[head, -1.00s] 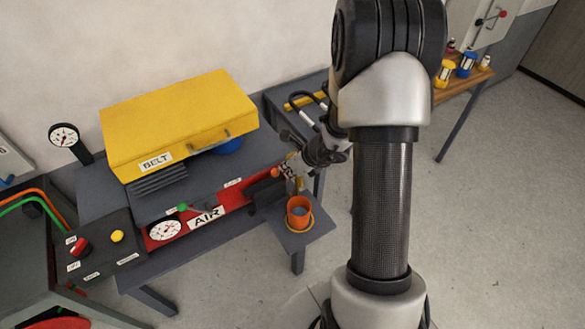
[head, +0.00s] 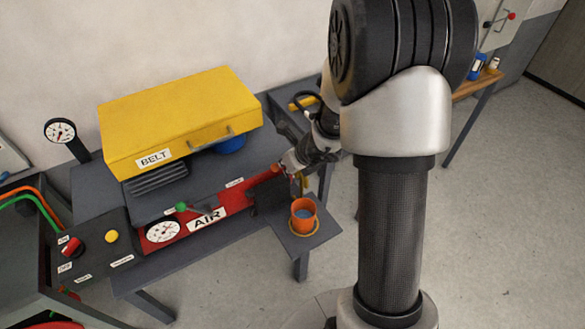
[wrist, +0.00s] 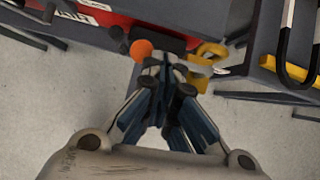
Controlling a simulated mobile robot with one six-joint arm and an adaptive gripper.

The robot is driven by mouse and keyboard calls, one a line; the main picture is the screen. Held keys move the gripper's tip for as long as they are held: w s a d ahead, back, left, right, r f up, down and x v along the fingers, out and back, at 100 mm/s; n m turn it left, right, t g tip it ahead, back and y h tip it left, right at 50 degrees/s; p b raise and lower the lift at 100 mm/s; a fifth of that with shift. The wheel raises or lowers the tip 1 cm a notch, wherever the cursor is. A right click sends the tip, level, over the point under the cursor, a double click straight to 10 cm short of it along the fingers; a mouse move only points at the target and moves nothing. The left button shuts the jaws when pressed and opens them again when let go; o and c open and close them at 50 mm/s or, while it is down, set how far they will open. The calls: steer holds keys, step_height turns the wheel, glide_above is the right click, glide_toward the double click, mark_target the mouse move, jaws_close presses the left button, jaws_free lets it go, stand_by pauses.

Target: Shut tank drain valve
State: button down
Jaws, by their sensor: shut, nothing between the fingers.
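The red air tank (head: 238,198), with its AIR label and dial, sits under the dark bench. A dark block (head: 268,193) is at its right end. A small orange knob (head: 276,169) shows beside it, and an orange knob (wrist: 141,50) is just left of my fingertips in the wrist view. A yellow piece (wrist: 207,54) shows right of the fingertips; I cannot tell for sure which part is the drain valve handle. My gripper (wrist: 165,62) is shut and empty, pointing at the tank's right end. In the head view, my gripper (head: 290,163) partly hides that area.
An orange cup (head: 303,219) holding bluish liquid stands on a small grey shelf (head: 322,232) below my gripper. The yellow BELT cover (head: 180,115) is up left. A control box (head: 92,250) is at left. Floor at right is clear.

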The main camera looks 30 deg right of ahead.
stand_by(0.3)
steer(key=shift+s+d+r, duration=0.1)
steer(key=shift+s+d, duration=0.4)
steer(key=shift+d, duration=0.15)
